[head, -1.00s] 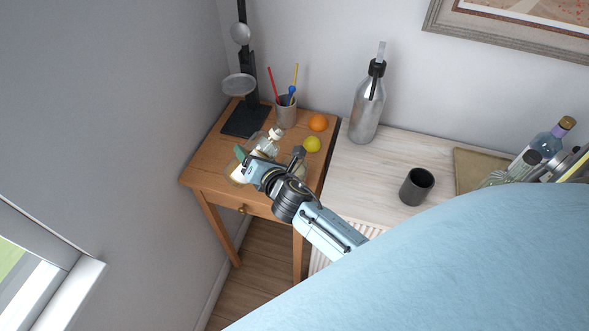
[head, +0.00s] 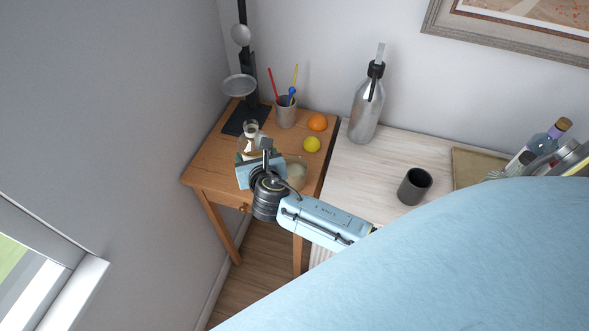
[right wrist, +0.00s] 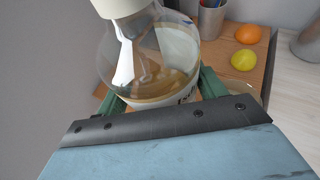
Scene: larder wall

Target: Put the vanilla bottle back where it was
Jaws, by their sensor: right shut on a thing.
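The vanilla bottle (head: 250,142) is a round clear glass bottle with a pale cap and amber-brown contents. In the head view it is over the small wooden side table (head: 212,157), mostly hidden below by my right gripper (head: 252,158). In the right wrist view the bottle (right wrist: 150,62) is between the green fingers of my right gripper (right wrist: 160,92), which is shut on it. It looks roughly upright. I cannot tell whether its base touches the table. My left gripper is not in view.
A pale round dish (head: 296,174) lies just right of my gripper. Behind are a lemon (head: 311,144), an orange (head: 317,122), a pen cup (head: 286,112) and a black stand (head: 247,80). A steel bottle (head: 367,108) and dark cup (head: 415,187) stand on the pale counter (head: 365,175).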

